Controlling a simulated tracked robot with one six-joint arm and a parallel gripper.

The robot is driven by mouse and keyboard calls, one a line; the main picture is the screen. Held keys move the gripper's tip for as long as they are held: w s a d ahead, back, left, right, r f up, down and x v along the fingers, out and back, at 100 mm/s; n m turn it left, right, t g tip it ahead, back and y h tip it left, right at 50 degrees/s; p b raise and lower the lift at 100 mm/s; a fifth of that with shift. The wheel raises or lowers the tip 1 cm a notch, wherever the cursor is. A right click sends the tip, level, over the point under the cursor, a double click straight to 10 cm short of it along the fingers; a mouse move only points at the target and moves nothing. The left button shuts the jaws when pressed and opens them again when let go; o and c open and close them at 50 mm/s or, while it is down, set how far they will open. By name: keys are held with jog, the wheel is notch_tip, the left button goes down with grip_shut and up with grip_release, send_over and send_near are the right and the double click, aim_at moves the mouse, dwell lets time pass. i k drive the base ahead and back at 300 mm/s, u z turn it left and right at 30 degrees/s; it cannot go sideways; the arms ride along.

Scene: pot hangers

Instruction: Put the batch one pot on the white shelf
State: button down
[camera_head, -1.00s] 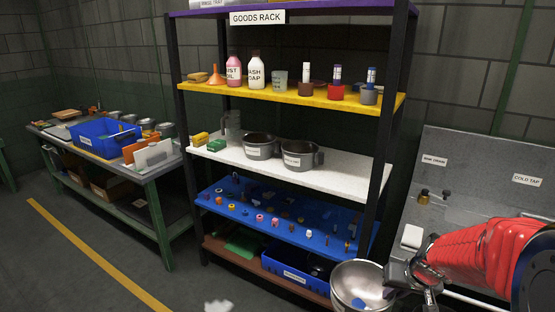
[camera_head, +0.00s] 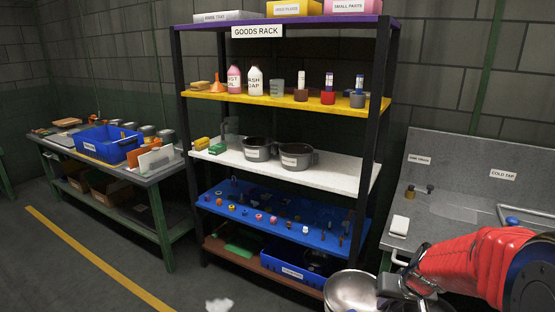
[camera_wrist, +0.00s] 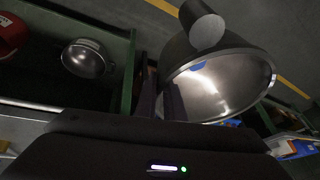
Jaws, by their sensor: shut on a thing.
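A shiny metal pot (camera_head: 350,288) is at the bottom edge of the head view, partly cut off, in front of the rack. It fills the upper right of the wrist view (camera_wrist: 215,88), its open mouth and bare inside showing. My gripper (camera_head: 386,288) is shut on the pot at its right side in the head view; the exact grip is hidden. No label shows on this pot. The white shelf (camera_head: 330,178) is the rack's middle level. Two dark pots (camera_head: 257,149) with labels too small to read stand side by side on it.
The white shelf also holds yellow and green blocks (camera_head: 208,146) and a clear jug at its left; its right part is bare. A yellow shelf (camera_head: 225,97) is above, a blue shelf (camera_head: 225,207) below. Black rack posts (camera_head: 367,150) flank the shelves. A sink bench (camera_head: 440,205) stands right.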

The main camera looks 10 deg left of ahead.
aim_at(331, 177)
jog(key=u, duration=0.25)
jog(key=i, duration=0.8)
jog(key=u, duration=1.05)
jog(key=i, duration=1.15)
jog(key=u, duration=0.2)
jog(key=k, duration=0.95)
jog(key=u, duration=0.05)
